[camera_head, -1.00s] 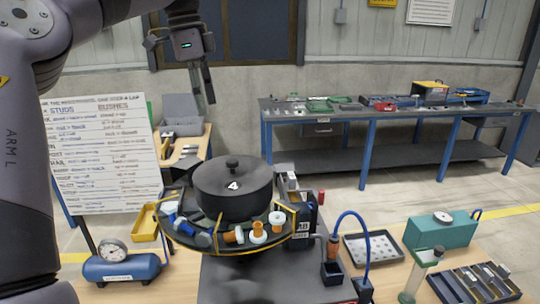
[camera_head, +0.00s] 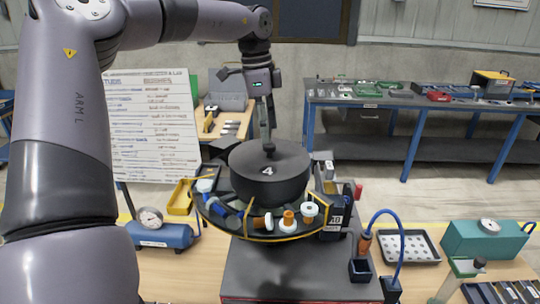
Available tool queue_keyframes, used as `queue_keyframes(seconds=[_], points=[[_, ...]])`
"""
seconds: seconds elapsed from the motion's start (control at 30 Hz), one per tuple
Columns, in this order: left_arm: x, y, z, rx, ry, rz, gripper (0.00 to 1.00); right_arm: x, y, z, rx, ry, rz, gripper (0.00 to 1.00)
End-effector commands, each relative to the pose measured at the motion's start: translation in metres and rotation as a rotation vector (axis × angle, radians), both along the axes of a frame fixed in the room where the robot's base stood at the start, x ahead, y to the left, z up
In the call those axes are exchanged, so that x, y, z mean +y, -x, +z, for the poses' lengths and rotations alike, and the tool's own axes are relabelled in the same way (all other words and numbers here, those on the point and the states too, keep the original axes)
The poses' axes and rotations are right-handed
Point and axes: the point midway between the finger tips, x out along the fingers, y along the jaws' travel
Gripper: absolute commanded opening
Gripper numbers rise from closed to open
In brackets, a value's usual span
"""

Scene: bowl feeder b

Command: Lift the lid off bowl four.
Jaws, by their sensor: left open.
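Bowl four is a dark round bowl (camera_head: 272,190) with a black lid (camera_head: 290,160) on it, marked with a white 4. A small knob (camera_head: 269,149) stands at the middle of the lid. The bowl sits in the middle of a round feeder tray (camera_head: 262,236). My left gripper (camera_head: 267,142) points down from above, with its fingers at the lid's knob. It is open; whether the fingers touch the knob is too small to tell. My right gripper is not in view.
Bushes and studs lie around the bowl on the tray. A blue air tank (camera_head: 165,235) with a gauge and a yellow bin (camera_head: 181,197) are at left. A blue hose (camera_head: 375,225), a perforated tray (camera_head: 408,246) and a teal box (camera_head: 484,241) are at right.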

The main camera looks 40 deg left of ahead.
Motion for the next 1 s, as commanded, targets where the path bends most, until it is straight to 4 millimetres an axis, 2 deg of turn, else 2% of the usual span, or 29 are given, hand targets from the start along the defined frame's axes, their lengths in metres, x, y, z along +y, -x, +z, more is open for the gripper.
queue_keyframes(seconds=[0.13, 0.27, 0.4, 0.7, 1.0], points=[[-0.002, -0.001, -0.010, 0.004, 0.002, -0.001, 0.51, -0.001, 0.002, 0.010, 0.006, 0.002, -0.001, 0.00], [-0.005, -0.003, -0.027, 0.005, 0.003, -0.001, 0.51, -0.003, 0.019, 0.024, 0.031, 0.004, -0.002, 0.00], [-0.007, -0.005, -0.046, 0.003, 0.003, 0.000, 0.51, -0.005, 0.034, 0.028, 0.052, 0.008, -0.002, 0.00], [-0.007, -0.006, -0.053, -0.001, 0.001, 0.000, 0.51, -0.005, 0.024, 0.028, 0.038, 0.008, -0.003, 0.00], [-0.007, -0.006, -0.053, -0.001, 0.001, 0.000, 0.31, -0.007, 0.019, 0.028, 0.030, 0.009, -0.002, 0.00]])
